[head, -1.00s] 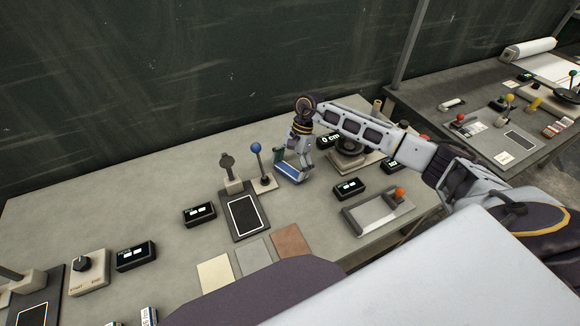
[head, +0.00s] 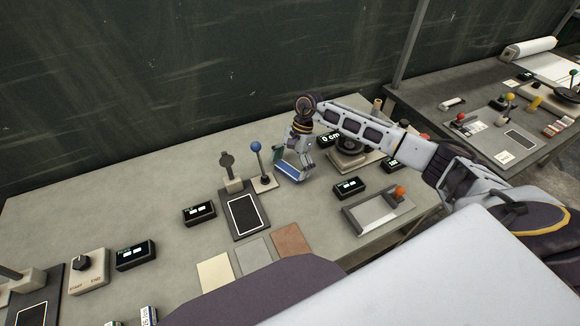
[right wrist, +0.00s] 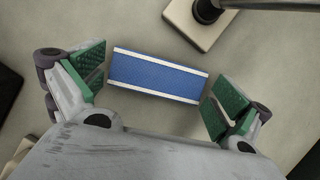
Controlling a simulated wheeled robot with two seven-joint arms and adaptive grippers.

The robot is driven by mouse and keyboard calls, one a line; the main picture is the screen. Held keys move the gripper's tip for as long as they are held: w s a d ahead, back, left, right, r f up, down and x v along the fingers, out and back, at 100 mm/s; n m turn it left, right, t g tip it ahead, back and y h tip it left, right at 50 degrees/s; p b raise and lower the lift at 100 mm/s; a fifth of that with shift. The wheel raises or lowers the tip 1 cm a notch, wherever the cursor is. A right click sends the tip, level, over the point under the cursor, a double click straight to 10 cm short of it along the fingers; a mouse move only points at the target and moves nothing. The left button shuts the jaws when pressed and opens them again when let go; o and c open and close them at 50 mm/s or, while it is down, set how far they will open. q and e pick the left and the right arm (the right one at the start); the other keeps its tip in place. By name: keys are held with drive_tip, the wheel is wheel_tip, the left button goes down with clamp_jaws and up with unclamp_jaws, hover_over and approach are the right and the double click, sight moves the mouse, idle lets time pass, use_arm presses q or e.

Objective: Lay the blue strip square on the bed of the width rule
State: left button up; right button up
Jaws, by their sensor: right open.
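The blue strip (head: 288,172) has white long edges and lies on the grey table, right of the blue-knobbed lever. In the right wrist view the strip (right wrist: 158,75) lies slightly tilted between the green finger pads, with a gap at each end. My right gripper (head: 294,160) is open, pointing down over the strip and partly covering it. Its two pads also show in the right wrist view (right wrist: 157,86). A pale tray-like fixture with an orange knob (head: 378,212), probably the width rule, stands to the right and nearer; its bed looks empty. My left gripper is not in view.
The blue-knobbed lever (head: 257,160) stands close left of my right gripper. A black panel (head: 243,214) and several flat sample cards (head: 253,257) lie nearer. A small display (head: 349,187) sits between strip and orange-knobbed fixture. The left part of the table has free room.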

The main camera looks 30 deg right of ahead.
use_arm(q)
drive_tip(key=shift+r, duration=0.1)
use_arm(e)
drive_tip(key=shift+r, duration=0.1)
drive_tip(key=shift+r, duration=0.15)
use_arm(q)
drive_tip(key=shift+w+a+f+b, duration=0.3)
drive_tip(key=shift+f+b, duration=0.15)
drive_tip(key=shift+b, duration=0.05)
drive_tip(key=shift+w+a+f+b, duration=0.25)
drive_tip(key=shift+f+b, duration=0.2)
use_arm(e)
drive_tip(key=v, duration=1.1)
drive_tip(key=shift+d+r, duration=0.2)
drive_tip(key=shift+r, duration=0.15)
